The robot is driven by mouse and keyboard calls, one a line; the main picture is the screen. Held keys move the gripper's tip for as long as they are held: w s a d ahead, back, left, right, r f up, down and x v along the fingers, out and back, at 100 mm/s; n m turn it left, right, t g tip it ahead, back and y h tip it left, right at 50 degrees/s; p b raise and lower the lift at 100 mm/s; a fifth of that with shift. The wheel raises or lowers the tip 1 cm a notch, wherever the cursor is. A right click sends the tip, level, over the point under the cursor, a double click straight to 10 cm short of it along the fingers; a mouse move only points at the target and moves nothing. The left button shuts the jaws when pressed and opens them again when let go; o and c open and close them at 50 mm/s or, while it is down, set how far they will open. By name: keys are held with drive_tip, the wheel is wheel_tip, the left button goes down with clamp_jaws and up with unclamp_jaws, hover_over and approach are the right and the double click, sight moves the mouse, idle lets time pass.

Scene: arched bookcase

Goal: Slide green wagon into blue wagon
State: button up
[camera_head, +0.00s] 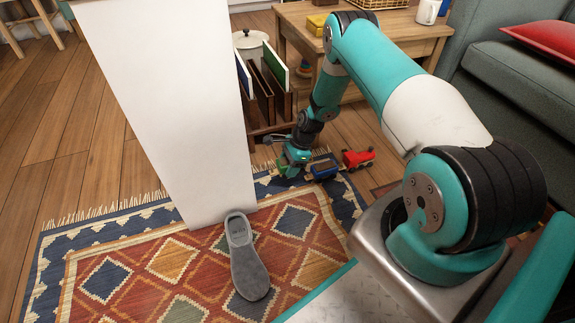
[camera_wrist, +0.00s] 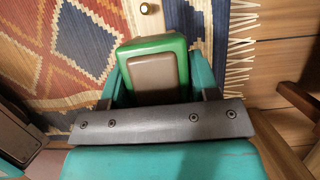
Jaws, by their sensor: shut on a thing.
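The green wagon (camera_wrist: 152,48) is between the fingers of my gripper (camera_wrist: 155,85) in the wrist view; a grey-brown panel shows on its top. In the head view my gripper (camera_head: 294,158) is low at the rug's far edge, shut on the green wagon (camera_head: 283,166), which is mostly hidden by the fingers. The blue wagon (camera_head: 322,169) stands just to the right of my gripper on the rug. I cannot tell whether the two wagons touch. The red engine (camera_head: 357,159) stands right of the blue wagon.
A wooden rack with upright books (camera_head: 266,88) stands behind my gripper. A wooden table (camera_head: 405,32) is at the back, a grey sofa (camera_head: 510,75) at the right. A grey slipper (camera_head: 244,258) lies on the patterned rug (camera_head: 130,262). A small brass ball (camera_wrist: 147,8) shows ahead of the green wagon.

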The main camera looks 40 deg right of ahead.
drive_tip(key=shift+a, duration=0.2)
drive_tip(key=b, duration=0.4)
hover_over(284, 189)
drive_tip(key=d, duration=0.2)
drive_tip(key=shift+s+a+f, duration=0.1)
drive_tip(key=shift+a+f, duration=0.05)
drive_tip(key=shift+f, duration=1.3)
drive_tip(key=shift+a+f, duration=0.1)
drive_tip(key=shift+f, duration=1.35)
drive_tip(key=shift+f+b, duration=0.95)
drive_tip(key=shift+f, duration=0.45)
drive_tip(key=o, duration=1.1)
drive_tip(key=shift+r, duration=0.1)
drive_tip(key=shift+c, duration=0.2)
drive_tip(key=p+v, duration=0.9)
drive_tip(key=v, duration=0.8)
drive_tip(key=shift+d+r+p, duration=0.1)
drive_tip(key=shift+d+p, duration=0.05)
drive_tip(key=shift+p, duration=0.25)
